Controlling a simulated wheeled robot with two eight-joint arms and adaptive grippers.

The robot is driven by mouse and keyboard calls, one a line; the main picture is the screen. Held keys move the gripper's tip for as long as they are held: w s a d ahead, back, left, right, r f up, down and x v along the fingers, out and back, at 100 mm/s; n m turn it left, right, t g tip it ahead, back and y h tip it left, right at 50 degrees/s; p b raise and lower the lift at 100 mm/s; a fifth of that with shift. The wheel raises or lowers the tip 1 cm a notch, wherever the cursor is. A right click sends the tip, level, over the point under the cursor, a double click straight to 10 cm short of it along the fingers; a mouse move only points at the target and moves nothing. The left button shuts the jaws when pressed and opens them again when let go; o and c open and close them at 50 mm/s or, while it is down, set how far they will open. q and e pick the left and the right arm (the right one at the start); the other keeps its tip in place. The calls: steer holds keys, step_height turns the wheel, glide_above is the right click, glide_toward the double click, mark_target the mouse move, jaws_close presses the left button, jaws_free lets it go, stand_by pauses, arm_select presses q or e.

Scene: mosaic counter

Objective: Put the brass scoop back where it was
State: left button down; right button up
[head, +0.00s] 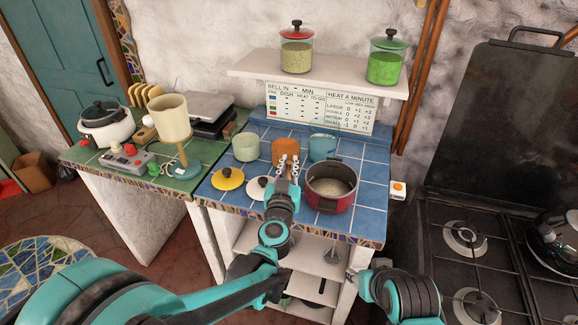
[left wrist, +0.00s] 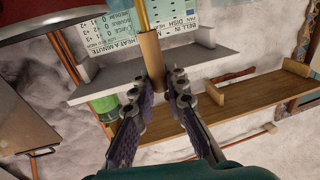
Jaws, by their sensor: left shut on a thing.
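My left gripper (head: 286,163) is over the blue tiled counter, in front of an orange-brown canister (head: 285,148). In the left wrist view its two fingers (left wrist: 164,88) are shut on a tan handle with a brass-coloured shaft, which I take for the brass scoop (left wrist: 152,58). The scoop's far end is out of that view. In the head view I cannot make the scoop out behind the gripper.
A red pot (head: 331,203) stands right of the gripper. A yellow lid (head: 228,179) and a white lid (head: 258,188) lie to its left. A green canister (head: 246,147) and a teal canister (head: 322,147) stand behind. A shelf (head: 330,81) with two jars hangs above.

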arm_select(q)
steer(key=c, duration=1.9)
jaws_free()
steer(key=shift+f, duration=0.2)
steer(key=shift+c, duration=0.2)
steer(key=o, duration=0.4)
steer(key=shift+r, duration=0.1)
steer(key=shift+r, duration=0.1)
steer(key=shift+s+r, duration=0.1)
steer(key=shift+s, duration=0.1)
steer(key=s+a+p, duration=0.1)
steer(key=s+p, duration=0.1)
steer(key=s, duration=0.9)
steer(key=shift+s+a, duration=0.25)
steer(key=shift+a, duration=0.05)
